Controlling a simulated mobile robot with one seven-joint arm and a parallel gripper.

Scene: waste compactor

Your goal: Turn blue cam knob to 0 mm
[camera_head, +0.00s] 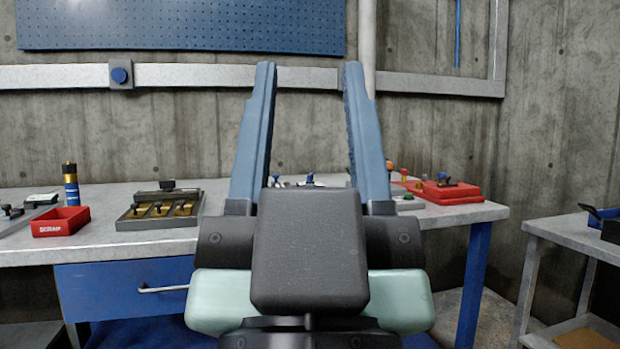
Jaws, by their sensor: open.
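My gripper (309,67) fills the middle of the camera_head view, its two blue-grey fingers pointing up and spread wide. It is open with nothing between the fingertips. No knob with a readable millimetre scale shows, so I cannot tell for sure which part is the blue cam knob. Small blue parts (309,180) stand on the workbench (110,246), seen between the fingers and partly hidden by my gripper. A round blue knob (120,75) sits on a grey box on the wall rail at upper left. My gripper touches none of these.
A red scrap bin (61,221), a blue-and-gold cylinder (71,184) and a grey slotted fixture (160,208) stand at left on the bench. A red block (447,192) with small parts is at right. A side table (575,236) stands further right, with floor between.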

